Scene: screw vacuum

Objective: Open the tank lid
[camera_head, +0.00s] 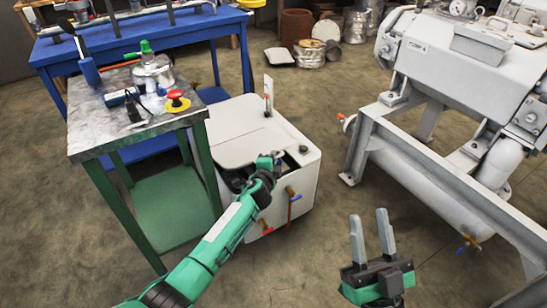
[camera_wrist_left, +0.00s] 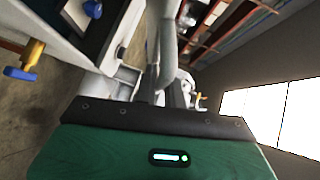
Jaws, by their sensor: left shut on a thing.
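The white tank (camera_head: 305,186) is a box-shaped unit on the floor right of the green bench. Its top carries a pale flat lid panel (camera_head: 242,147) with a dark recess along the near side. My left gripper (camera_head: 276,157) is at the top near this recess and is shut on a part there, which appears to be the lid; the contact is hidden. In the left wrist view the tank side (camera_wrist_left: 48,22) shows at upper left, and the grip point is unclear. My right gripper (camera_head: 370,212) is open and empty, fingers up, in front of the large grey machine.
The green bench (camera_head: 90,142) with a red-and-yellow button (camera_head: 177,100) stands left of the tank. A blue table (camera_head: 170,33) stands behind. The large grey machine (camera_head: 440,55) on its frame stands right. Valves with coloured handles (camera_head: 292,193) stick out of the tank front. Floor between tank and machine is clear.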

